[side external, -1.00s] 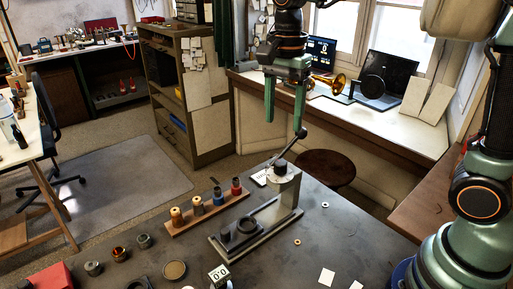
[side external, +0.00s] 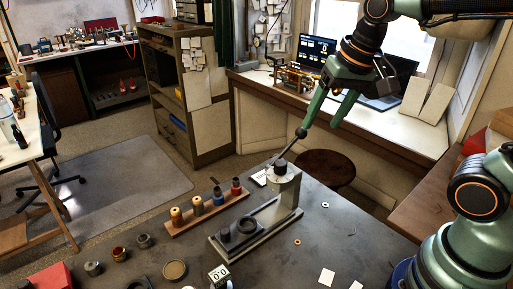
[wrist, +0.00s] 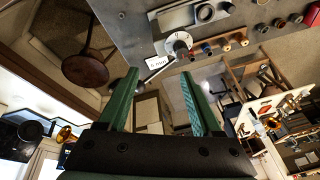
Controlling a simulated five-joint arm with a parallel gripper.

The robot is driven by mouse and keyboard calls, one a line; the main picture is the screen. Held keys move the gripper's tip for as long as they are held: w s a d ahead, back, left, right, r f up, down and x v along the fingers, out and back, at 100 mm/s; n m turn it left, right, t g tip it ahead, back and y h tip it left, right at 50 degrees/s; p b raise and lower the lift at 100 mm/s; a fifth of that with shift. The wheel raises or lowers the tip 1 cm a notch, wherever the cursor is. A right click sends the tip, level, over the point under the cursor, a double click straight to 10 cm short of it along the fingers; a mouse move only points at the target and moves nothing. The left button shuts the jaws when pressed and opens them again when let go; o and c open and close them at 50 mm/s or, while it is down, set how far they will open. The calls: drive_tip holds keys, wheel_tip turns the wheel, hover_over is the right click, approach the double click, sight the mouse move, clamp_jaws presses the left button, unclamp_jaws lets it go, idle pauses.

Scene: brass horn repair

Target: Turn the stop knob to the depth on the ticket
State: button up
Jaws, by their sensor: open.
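The stop knob (side external: 281,167) is a dark cap on top of the grey press stand. In the wrist view it shows as a pale dial (wrist: 178,44) with a dark centre. A lever with a dark ball end (side external: 301,132) slants up from the stand. The ticket (side external: 260,177) is a white card beside the stand; it also shows in the wrist view (wrist: 157,61), its writing too small to read. My gripper (side external: 322,122) is open and empty, above and right of the knob. One fingertip looks close to the ball; I cannot tell whether they touch.
A wooden rack (side external: 207,211) with several colored spools lies left of the press. A small white block reading 0.0 (side external: 219,276), a round disc (side external: 174,270) and rings lie in front. A round stool (side external: 326,167) stands behind the bench. The bench's right part is mostly clear.

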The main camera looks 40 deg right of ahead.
drive_tip(key=s+n, duration=0.1)
drive_tip(key=d+f+n+t, duration=0.1)
drive_tip(key=n, duration=0.1)
drive_tip(key=s+f+n, duration=0.1)
drive_tip(key=shift+s+d+n+t, duration=0.25)
drive_tip(key=shift+s+n+t, duration=0.05)
drive_tip(key=shift+s+n, duration=0.1)
